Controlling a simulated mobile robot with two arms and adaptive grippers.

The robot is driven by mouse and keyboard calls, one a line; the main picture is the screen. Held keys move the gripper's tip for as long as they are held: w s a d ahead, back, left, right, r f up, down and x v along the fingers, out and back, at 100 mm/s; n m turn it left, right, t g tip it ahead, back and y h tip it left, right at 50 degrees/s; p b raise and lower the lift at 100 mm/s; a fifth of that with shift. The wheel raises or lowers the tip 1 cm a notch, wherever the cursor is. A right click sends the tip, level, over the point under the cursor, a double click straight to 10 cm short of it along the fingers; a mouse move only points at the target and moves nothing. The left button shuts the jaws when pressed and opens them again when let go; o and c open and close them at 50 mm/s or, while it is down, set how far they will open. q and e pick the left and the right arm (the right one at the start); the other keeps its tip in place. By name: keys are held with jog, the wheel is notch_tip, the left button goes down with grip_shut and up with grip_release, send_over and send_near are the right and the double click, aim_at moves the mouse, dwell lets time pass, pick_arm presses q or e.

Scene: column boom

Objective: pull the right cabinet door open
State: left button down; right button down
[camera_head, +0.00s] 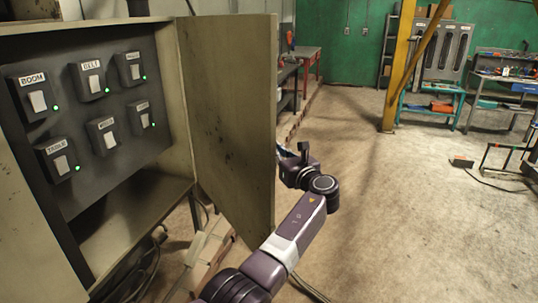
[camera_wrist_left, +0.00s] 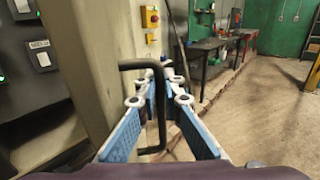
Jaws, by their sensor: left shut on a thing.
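The right cabinet door (camera_head: 232,110) stands swung open in the head view, its worn beige inner face toward me. My left arm reaches up from the bottom of the head view to the door's right edge; the door hides the fingers there. In the left wrist view my left gripper (camera_wrist_left: 160,97) has its blue-padded fingers on both sides of a dark bar handle (camera_wrist_left: 161,118), shut on it. The open cabinet (camera_head: 150,195) shows a dark panel of labelled switches with green lights. My right gripper is in neither view.
A yellow post (camera_head: 399,65) stands on the floor at the back right. Workbenches (camera_head: 505,85) and a teal rack (camera_head: 432,100) line the green wall. A red-topped table (camera_head: 306,54) is behind the door. Concrete floor right of the door is mostly clear. Cables hang below the cabinet.

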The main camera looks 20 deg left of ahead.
pick_arm(q)
jog(key=shift+w+d+r, duration=0.45)
jog(key=c, duration=2.3)
grip_release()
jog(key=shift+c, duration=0.2)
jog(key=shift+o, duration=1.3)
jog(key=shift+w+f, duration=0.2)
jog(key=shift+w, duration=0.1)
jog(key=v, duration=0.7)
jog(key=shift+s+f, duration=0.15)
jog(key=shift+s, duration=0.15)
